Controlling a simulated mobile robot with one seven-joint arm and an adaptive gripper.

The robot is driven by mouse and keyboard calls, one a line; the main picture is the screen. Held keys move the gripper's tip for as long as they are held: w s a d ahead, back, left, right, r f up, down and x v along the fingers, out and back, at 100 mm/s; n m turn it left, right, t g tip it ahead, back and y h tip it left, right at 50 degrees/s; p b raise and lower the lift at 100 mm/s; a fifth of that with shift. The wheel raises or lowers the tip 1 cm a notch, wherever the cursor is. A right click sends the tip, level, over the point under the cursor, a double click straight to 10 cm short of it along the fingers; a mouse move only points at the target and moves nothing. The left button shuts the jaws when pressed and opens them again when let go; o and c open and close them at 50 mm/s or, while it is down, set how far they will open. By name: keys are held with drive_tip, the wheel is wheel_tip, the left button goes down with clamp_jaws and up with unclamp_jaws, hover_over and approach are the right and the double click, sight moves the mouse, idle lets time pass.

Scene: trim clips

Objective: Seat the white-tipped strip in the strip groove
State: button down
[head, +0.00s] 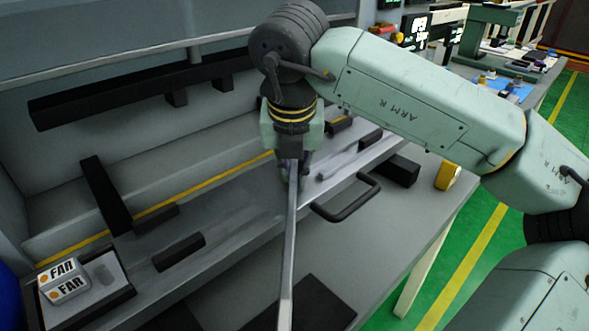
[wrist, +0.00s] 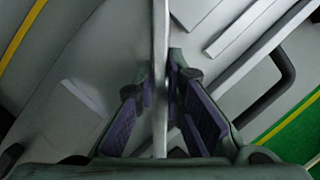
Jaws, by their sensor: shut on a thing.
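A long thin grey strip (head: 290,240) is held in my gripper (head: 293,172). In the head view it runs from the jaws down toward the camera, over the bench, with a paler stretch near its lower end. A white tip is not clear. In the wrist view the strip (wrist: 160,45) passes between the two purple-padded fingers (wrist: 160,100), which are shut on it. The strip lies at an angle to the long grey panel (head: 225,225) behind it. I cannot make out for sure which line on the panel is the strip groove.
Dark blocks (head: 178,252) stand along the panel. A pale bar (head: 345,160) lies right of my gripper. A black handle (head: 347,203) and a yellow-faced item (head: 448,175) are on the right. A tray (head: 120,295) with "FAR" labelled pieces (head: 65,280) is at lower left.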

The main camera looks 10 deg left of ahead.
drive_tip(key=shift+f+b, duration=0.4)
drive_tip(key=shift+f, duration=0.05)
drive_tip(key=shift+f, duration=0.1)
drive_tip(key=shift+s+d+f, duration=0.1)
drive_tip(key=c, duration=1.8)
unclamp_jaws()
drive_tip(key=shift+f, duration=0.1)
drive_tip(key=shift+o, duration=0.6)
drive_tip(key=shift+f, duration=0.1)
drive_tip(key=shift+r+p, duration=0.45)
drive_tip(key=shift+r, duration=0.15)
drive_tip(key=b+v, duration=0.1)
drive_tip(key=v, duration=1.1)
drive_tip(key=shift+w+r, duration=0.25)
drive_tip(key=shift+r, duration=0.05)
